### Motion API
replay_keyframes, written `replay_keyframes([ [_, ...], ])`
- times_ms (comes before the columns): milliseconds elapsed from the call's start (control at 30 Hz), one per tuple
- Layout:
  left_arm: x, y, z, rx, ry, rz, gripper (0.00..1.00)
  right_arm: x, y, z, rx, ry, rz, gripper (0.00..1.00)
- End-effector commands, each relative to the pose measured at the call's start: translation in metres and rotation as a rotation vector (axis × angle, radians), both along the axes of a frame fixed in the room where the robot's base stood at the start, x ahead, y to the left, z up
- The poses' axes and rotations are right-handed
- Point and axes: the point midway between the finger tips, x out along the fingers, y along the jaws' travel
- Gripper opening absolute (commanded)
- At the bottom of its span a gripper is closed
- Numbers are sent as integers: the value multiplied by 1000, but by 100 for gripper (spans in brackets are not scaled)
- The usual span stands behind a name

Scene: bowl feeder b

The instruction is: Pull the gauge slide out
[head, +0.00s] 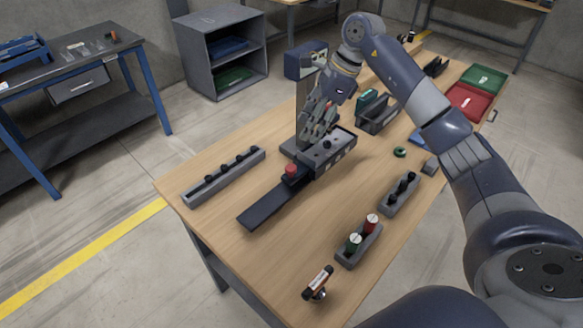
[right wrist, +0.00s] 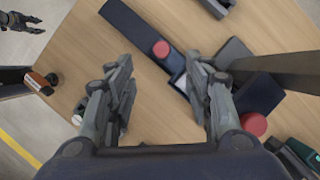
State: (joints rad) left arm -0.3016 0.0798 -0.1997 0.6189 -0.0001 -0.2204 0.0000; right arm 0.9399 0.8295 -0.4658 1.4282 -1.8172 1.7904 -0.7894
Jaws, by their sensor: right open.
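The gauge (head: 330,160) is a grey block with a black knob and white marks on its side, on the wooden table. A long dark slide or rail (head: 262,207) runs from it toward the lower left, with a red knob (head: 291,169) near the block. In the right wrist view, the dark bar (right wrist: 135,27) and its red knob (right wrist: 161,49) lie beyond the fingertips. My right gripper (head: 315,128) is open and empty above the gauge, apart from the knob; its fingers show in the wrist view (right wrist: 160,75). A gripper, apparently my left, shows at that view's top left corner (right wrist: 18,22).
A grey rack with black knobs (head: 225,176) stands left, another (head: 399,194) right. A grey post (head: 303,100) stands beside the gauge. Red (head: 467,100) and green (head: 483,78) trays lie far right.

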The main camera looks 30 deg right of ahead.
Motion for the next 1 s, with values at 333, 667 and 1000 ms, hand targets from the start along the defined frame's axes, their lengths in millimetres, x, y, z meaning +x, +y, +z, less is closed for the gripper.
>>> replay_keyframes([
  [333, -5, 1, -39, 2, 9, -1, 40, 0, 0, -39, 0, 0, 0, 47],
  [667, 6, -1, -20, -1, -9, -1, 40, 7, 16, -74, 3, 6, 0, 47],
  [1000, 5, 0, -3, 0, -7, -1, 40, 16, 34, -126, 3, 4, 0, 47],
])
